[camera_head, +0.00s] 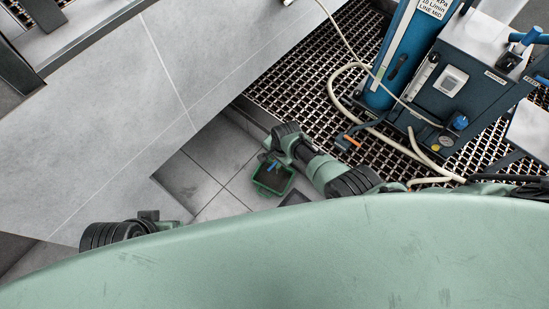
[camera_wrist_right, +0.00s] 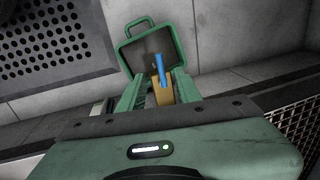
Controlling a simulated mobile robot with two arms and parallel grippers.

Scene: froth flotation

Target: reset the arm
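My right arm reaches left in the head view, with its gripper (camera_head: 268,158) low over a small green container (camera_head: 259,189) on the tiled floor. In the right wrist view the gripper (camera_wrist_right: 160,86) has its green fingers apart. The green container with a handle (camera_wrist_right: 138,27) lies just beyond them. A blue rod (camera_wrist_right: 159,67) and a tan piece (camera_wrist_right: 162,88) show between the fingers; their depth is hard to judge. They look to be at the container.
A blue flotation machine (camera_head: 455,88) with pale hoses (camera_head: 335,88) stands on metal grating (camera_head: 292,82) at the upper right. A large grey tabletop (camera_head: 110,110) fills the left, its edge close to my right gripper. Floor tiles (camera_head: 212,165) are bare left of the container.

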